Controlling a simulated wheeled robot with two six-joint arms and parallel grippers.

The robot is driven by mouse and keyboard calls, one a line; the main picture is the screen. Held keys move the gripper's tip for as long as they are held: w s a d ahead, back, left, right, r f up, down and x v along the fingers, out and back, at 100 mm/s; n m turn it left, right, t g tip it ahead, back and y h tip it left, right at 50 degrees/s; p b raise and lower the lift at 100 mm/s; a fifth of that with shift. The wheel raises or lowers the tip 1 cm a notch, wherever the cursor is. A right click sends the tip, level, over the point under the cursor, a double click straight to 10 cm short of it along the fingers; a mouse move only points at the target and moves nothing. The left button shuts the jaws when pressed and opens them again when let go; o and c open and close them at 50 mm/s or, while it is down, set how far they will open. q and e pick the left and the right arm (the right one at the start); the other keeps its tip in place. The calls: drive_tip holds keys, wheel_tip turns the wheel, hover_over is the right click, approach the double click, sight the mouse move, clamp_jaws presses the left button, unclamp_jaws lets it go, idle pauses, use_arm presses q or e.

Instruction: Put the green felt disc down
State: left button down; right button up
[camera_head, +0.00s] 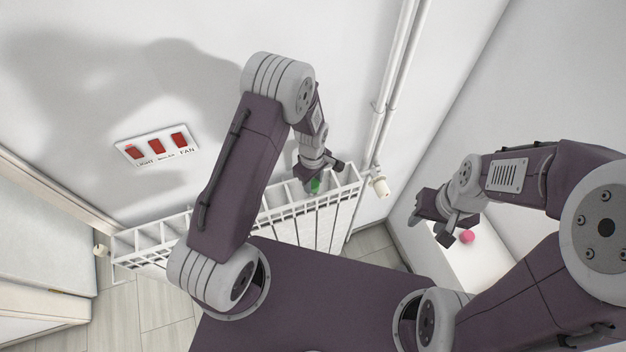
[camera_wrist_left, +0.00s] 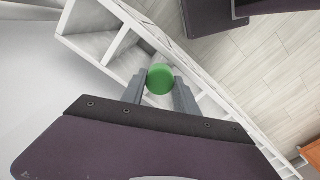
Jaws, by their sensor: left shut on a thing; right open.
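The green felt disc (camera_wrist_left: 160,79) is held between the two fingertips of my left gripper (camera_wrist_left: 159,90) in the left wrist view. In the head view, the disc (camera_head: 315,186) shows as a small green patch at the left gripper (camera_head: 319,177), over the right part of the white radiator's top. I cannot tell whether the disc touches the radiator. My right gripper (camera_head: 443,228) is open on the right side, close to a pink ball.
The white radiator (camera_head: 270,215) with open slots runs along the wall. A switch panel (camera_head: 157,145) with red switches is on the wall. White pipes (camera_head: 396,75) and a valve (camera_head: 380,186) stand right of the radiator. The pink ball (camera_head: 467,236) lies on a white surface (camera_head: 490,262).

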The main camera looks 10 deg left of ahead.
use_arm(q)
drive_tip(key=shift+s+f, duration=0.1)
drive_tip(key=shift+f, duration=0.05)
drive_tip(key=c, duration=0.9)
unclamp_jaws()
drive_tip(key=shift+d, duration=0.1)
